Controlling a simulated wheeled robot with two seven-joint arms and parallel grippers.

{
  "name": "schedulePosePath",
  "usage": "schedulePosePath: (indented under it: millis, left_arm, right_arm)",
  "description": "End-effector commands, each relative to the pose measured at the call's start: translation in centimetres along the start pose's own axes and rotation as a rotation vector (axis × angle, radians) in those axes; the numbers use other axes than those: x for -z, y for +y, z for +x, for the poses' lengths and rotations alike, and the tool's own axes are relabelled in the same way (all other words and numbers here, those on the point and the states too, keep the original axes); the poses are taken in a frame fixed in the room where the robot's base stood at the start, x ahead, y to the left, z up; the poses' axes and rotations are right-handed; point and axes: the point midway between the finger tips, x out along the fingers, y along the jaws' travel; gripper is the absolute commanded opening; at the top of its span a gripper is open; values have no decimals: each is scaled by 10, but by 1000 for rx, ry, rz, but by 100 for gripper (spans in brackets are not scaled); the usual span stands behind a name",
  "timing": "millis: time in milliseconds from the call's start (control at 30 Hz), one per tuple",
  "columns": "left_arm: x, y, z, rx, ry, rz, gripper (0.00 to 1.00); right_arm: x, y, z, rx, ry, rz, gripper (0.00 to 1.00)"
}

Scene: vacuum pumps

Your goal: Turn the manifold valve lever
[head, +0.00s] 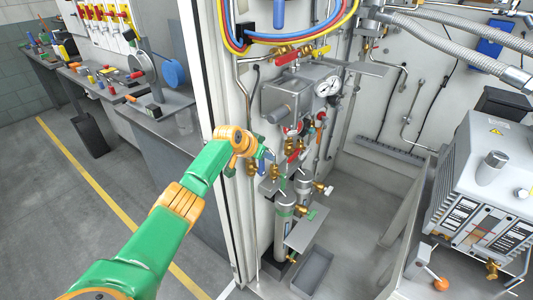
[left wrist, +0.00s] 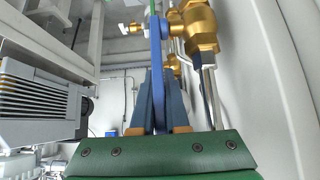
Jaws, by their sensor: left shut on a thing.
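My left gripper (head: 268,156) is at the left side of the valve manifold (head: 285,110), by its lower row of brass valves. In the left wrist view, its two blue-grey fingers (left wrist: 157,78) are closed on both sides of a thin blue lever (left wrist: 155,38). The lever stands edge-on and runs up past the fingertips, beside a brass valve body (left wrist: 198,25). In the head view the held lever is mostly hidden by my gripper. Red levers (head: 292,147) sit just right of the gripper. My right gripper is in neither view.
A white cabinet post is close on the left. A pump unit (head: 490,190) stands at the right, with open floor between.

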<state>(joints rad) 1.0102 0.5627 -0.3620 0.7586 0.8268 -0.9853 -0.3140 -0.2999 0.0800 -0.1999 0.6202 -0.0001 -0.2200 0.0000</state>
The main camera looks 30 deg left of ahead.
Motion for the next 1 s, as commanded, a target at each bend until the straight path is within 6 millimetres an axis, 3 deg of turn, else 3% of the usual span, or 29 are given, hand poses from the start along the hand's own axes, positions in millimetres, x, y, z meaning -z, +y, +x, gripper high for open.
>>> schedulePosePath:
  millis: [467,500,567,600,1000]
  left_arm:
    - [3,0,-1,1,-1,1,0]
    - [3,0,-1,1,-1,1,23]
    - [3,0,-1,0,-2,1,39]
    - [2,0,-1,0,-3,1,42]
    - [2,-1,-8,0,-6,0,42]
  right_arm:
    - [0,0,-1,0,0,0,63]
    - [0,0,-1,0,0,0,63]
    - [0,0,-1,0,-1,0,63]
    - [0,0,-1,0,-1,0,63]
    - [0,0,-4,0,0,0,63]
